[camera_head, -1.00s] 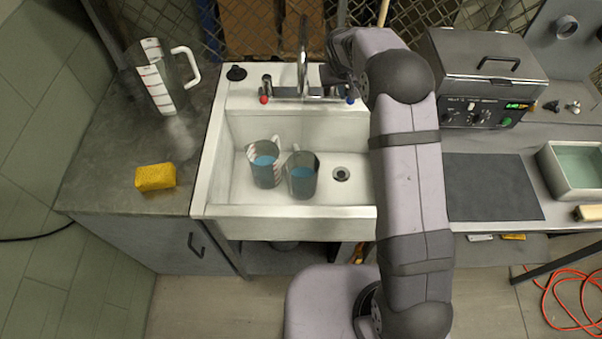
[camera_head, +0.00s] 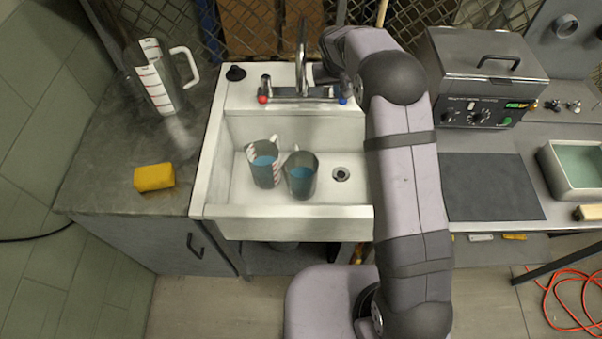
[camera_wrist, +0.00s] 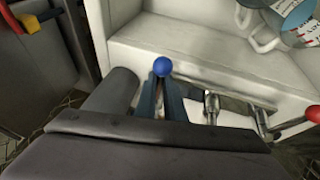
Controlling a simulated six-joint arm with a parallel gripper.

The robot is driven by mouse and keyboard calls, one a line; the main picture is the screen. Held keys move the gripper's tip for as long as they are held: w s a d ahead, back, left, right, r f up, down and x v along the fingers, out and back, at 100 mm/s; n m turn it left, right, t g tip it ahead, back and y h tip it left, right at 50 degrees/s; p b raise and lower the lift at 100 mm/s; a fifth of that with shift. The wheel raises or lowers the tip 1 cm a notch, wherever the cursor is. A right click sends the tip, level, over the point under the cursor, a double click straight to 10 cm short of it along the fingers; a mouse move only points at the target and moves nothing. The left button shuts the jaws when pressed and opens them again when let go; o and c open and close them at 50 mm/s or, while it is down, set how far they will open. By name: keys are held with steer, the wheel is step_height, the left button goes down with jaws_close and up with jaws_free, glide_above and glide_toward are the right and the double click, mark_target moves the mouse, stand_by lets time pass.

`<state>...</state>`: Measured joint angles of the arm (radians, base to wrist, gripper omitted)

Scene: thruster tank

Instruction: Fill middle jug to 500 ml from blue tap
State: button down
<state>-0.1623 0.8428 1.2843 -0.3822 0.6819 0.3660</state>
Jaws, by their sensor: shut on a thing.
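In the head view two jugs stand side by side in the sink, a left one (camera_head: 263,172) and a right one (camera_head: 300,188). Both hold blue liquid; their levels are too small to read. A third jug (camera_head: 157,86) with red marks stands on the left counter. The tap (camera_head: 302,60) rises behind the sink, with a blue knob (camera_head: 343,100) at its right and a red knob (camera_head: 263,98) at its left. In the wrist view my gripper (camera_wrist: 160,88) is shut on the tap's blue-ended handle (camera_wrist: 162,67). In the head view my gripper is mostly hidden.
The white sink (camera_head: 335,213) has a drain (camera_head: 341,174) right of the jugs. A yellow sponge (camera_head: 154,177) lies on the left counter. A metal heater box (camera_head: 490,75) and a dark mat (camera_head: 490,187) are on the right. My arm covers the sink's right side.

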steer(key=shift+w+a+r, duration=0.15)
steer(key=shift+w+r, duration=0.05)
steer(key=shift+r, duration=0.05)
steer(key=shift+d, duration=1)
steer(key=shift+a+f, duration=0.1)
steer(key=shift+a, duration=0.75)
steer(key=shift+d, duration=1)
steer(key=shift+a+f, duration=0.1)
